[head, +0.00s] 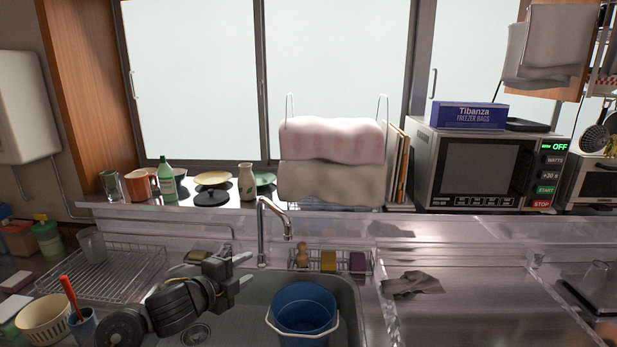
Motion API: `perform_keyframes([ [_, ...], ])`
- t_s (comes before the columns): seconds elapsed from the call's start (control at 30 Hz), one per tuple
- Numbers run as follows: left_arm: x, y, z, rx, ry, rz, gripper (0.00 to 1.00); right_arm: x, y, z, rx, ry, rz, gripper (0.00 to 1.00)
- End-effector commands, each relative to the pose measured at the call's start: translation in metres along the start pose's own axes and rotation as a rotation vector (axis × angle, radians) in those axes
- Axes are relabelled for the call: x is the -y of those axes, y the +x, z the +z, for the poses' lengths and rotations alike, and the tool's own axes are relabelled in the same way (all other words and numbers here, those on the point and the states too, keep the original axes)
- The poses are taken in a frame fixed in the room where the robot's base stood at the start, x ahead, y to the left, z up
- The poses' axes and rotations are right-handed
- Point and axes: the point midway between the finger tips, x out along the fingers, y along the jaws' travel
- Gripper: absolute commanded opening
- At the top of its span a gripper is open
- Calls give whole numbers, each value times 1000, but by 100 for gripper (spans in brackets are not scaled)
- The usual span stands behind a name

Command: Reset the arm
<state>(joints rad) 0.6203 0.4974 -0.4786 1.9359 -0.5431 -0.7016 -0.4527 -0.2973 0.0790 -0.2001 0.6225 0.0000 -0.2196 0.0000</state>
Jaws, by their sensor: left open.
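My left arm comes in from the lower left over the sink (356,300). Its gripper (246,268) is open and points right, with nothing seen between its fingers. It shows just left of and below the faucet (264,232), and up and left of the blue bucket (304,308). My right gripper is not in view.
A wire dish rack (125,275) with a glass (92,245) stands left of the sink. A caddy (332,272) with sponges sits behind the bucket. A grey cloth (412,284) lies on the mostly clear counter at right. A microwave (480,170) stands behind.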

Motion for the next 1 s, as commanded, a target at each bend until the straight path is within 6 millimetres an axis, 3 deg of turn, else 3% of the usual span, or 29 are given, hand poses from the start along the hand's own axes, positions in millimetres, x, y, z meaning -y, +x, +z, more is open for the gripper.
perform_keyframes([
  [0.27,-81,-27,-10,117,-298,76,42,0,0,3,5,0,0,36],
  [0.37,-125,-49,-13,200,-466,127,42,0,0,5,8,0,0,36],
  [0.47,-181,-88,-18,327,-688,198,42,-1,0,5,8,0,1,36],
  [0.6,-254,-155,-27,539,-986,305,42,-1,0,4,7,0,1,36],
  [0.8,-313,-230,-42,768,-1241,408,42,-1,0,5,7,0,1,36],
  [1.0,-347,-290,-59,946,-1406,480,42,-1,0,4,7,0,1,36],
])
